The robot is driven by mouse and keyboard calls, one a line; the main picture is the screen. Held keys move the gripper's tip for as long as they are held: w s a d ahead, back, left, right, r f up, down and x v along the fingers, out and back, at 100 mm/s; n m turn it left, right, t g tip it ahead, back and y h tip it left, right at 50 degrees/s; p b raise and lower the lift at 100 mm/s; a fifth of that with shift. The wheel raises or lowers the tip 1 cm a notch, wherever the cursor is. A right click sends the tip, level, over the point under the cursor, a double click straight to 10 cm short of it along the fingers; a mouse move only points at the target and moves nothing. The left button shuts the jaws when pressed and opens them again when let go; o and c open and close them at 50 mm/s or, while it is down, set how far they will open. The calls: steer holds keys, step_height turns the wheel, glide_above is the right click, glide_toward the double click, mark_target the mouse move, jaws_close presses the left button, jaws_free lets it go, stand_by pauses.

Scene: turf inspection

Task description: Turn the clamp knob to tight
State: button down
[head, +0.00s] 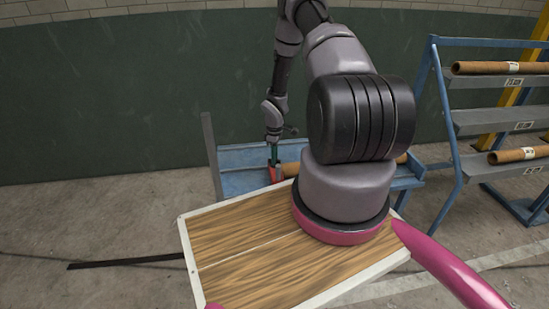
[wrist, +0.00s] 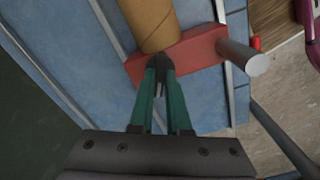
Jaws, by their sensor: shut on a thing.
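A red clamp block (wrist: 197,50) lies across the blue surface in the wrist view, against the end of a brown tube (wrist: 150,22). It shows small and red in the head view (head: 275,174). My gripper (wrist: 160,68) has green fingers that come together at the block's left part. It is shut on a small dark piece there, which I take for the clamp knob; the fingertips hide most of it, so its turn position cannot be read. In the head view my gripper (head: 273,154) points down onto the clamp.
A grey metal cylinder (wrist: 245,58) sticks out beside the block's right end. The clamp is on a blue bench (head: 243,180) by a green wall. A blue rack (head: 455,125) with brown tubes stands at right. A wood-topped board (head: 235,240) lies in front.

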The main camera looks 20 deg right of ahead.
steer(key=n, duration=0.5)
steer(key=shift+n, duration=0.3)
stand_by(0.4)
steer(key=c, duration=0.9)
jaws_free()
step_height(320, 180, up, 11)
steer(key=shift+f, duration=0.1)
